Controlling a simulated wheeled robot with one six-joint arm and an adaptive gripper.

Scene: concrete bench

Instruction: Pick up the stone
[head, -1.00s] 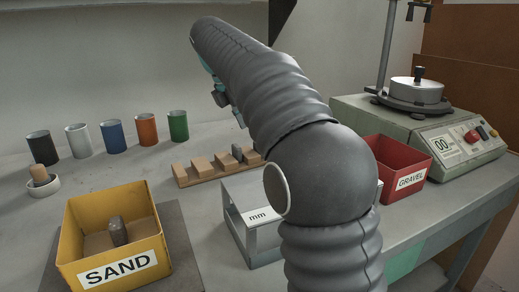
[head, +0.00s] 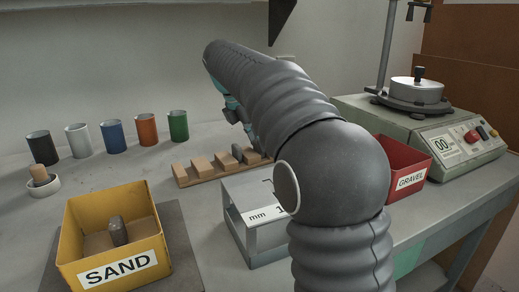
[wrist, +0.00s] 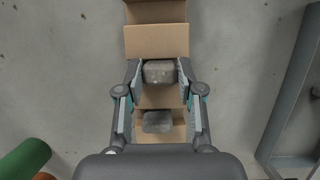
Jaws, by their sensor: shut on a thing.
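A grey stone (wrist: 159,72) sits between my fingertips in the wrist view, and my gripper (wrist: 160,69) is shut on it. It is at the wooden rack (head: 184,182), and I cannot tell whether it is clear of it. A second grey stone (wrist: 157,121) sits in the neighbouring slot, outside the grip; it also shows in the head view (head: 237,153). The head view hides the held stone and most of my gripper behind my arm. Another dark stone (head: 118,231) stands in the yellow SAND box (head: 85,241).
A metal stand marked mm (head: 250,190) is in front of the rack. A red GRAVEL box (head: 405,160) and a machine (head: 470,140) stand at right. Several coloured cups, including a green one (head: 178,126), line the back. A white dish (head: 44,187) holds a pestle.

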